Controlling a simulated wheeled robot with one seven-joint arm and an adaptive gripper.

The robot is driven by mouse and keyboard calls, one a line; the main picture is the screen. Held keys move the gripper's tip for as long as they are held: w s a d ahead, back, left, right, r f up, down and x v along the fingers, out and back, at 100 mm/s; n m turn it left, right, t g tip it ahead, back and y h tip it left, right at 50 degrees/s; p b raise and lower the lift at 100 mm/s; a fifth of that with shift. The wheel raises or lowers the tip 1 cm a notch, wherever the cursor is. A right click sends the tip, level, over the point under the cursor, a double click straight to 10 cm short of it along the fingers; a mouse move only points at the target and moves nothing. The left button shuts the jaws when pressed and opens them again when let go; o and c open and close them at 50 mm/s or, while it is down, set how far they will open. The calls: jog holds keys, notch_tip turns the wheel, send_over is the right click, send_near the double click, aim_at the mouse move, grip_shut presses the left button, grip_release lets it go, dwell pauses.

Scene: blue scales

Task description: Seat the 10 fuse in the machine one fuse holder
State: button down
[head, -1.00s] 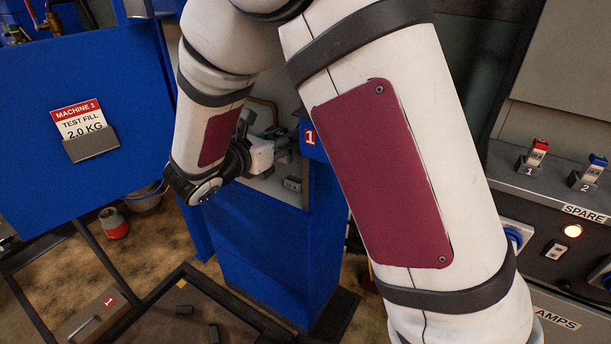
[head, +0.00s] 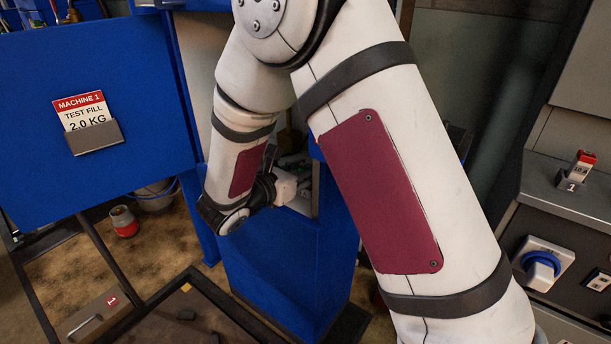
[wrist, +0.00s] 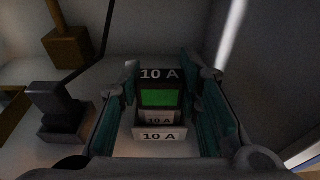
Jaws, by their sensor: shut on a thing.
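In the wrist view my gripper (wrist: 168,76) has its teal-padded fingers on both sides of the 10 fuse (wrist: 158,98), a dark block with a green face and a white "10 A" marking on top. Directly below it is a pale stepped holder (wrist: 158,136), also marked "10 A". The fuse stands at this holder; I cannot tell how deep it sits. In the head view my gripper (head: 300,184) reaches into the recess of a blue cabinet (head: 285,265); my arm hides the fuse and holder there.
A black block in a grey base (wrist: 60,110) stands left of my fingers, with a brown block (wrist: 68,46) behind it. In the head view, a red-topped fuse (head: 581,165) stands in a holder marked 1 on the right bench. A Machine 1 sign (head: 88,122) hangs at left.

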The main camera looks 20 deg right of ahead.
jog(key=shift+f, duration=0.3)
jog(key=shift+f, duration=0.15)
jog(key=c, duration=1.2)
grip_release()
jog(key=shift+o, duration=0.2)
jog(key=shift+s+a+r, duration=0.15)
jog(key=shift+a+r, duration=0.1)
jog(key=shift+a, duration=0.05)
jog(key=p+v, duration=0.3)
jog(key=v, duration=0.8)
jog(key=shift+s, duration=0.2)
